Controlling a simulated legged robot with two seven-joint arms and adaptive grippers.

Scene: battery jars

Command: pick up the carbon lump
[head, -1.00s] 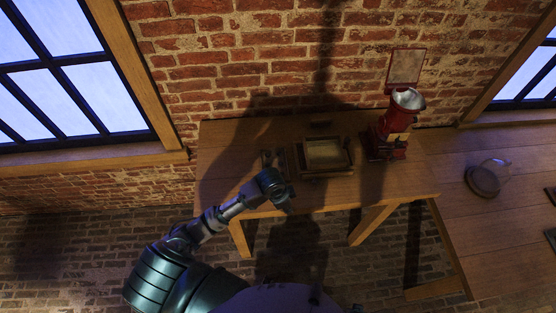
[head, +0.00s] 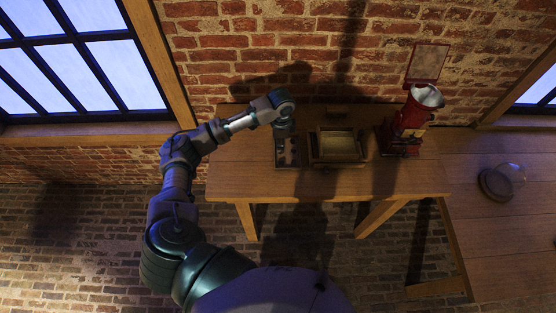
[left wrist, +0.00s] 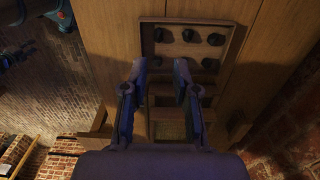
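Several small dark lumps sit in a shallow wooden tray (left wrist: 232,45) in the left wrist view; one carbon lump (left wrist: 187,35) is in its far row. The tray also shows in the head view (head: 287,165), at the left part of the wooden table, partly hidden by my arm. My left gripper (left wrist: 160,68) is open, with nothing seen between its fingers. In the head view it (head: 283,132) hangs over the tray's far part. I cannot tell its height above the lumps.
A framed wooden box (head: 338,147) stands just right of the tray. A red grinder (head: 408,122) with a metal funnel is farther right. A glass dome (head: 503,180) stands on the right-hand counter. The brick wall is close behind the table (head: 240,183), whose front left is clear.

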